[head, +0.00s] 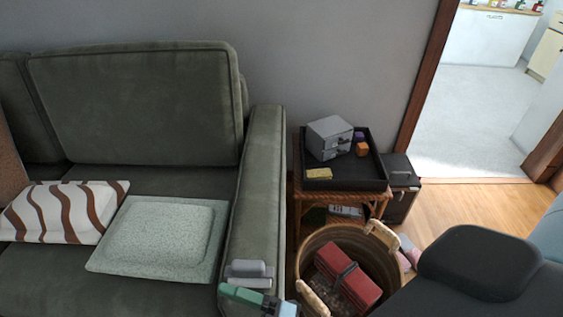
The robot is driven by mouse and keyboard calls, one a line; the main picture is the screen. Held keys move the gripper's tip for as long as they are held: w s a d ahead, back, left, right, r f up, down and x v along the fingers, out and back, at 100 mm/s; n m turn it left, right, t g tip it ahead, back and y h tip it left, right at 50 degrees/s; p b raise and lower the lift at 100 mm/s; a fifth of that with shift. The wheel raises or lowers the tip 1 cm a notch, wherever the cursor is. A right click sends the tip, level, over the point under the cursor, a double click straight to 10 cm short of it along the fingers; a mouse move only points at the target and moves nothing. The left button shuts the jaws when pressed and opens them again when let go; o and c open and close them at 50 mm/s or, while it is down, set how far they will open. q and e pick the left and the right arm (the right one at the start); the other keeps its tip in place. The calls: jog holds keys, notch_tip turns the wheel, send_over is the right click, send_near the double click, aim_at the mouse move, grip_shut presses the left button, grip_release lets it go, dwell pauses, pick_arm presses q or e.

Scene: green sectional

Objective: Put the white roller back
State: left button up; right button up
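No thing in the head view shows clearly as a white roller. A small pale grey object (248,269) lies on the front end of the sofa's right armrest (258,180). It is too small to name surely. A green and light-blue object (244,295) lies just in front of it, cut by the bottom edge. A pink and whitish item (408,250) shows partly behind the wicker basket (303,245), on the floor. Neither of my grippers is in view.
A wooden side table (297,200) holds a black tray (345,184) with a grey box and small blocks. The basket holds a red bundle. A black case (402,185) stands beside the table. A dark rounded shape fills the lower right. Open floor leads to the doorway.

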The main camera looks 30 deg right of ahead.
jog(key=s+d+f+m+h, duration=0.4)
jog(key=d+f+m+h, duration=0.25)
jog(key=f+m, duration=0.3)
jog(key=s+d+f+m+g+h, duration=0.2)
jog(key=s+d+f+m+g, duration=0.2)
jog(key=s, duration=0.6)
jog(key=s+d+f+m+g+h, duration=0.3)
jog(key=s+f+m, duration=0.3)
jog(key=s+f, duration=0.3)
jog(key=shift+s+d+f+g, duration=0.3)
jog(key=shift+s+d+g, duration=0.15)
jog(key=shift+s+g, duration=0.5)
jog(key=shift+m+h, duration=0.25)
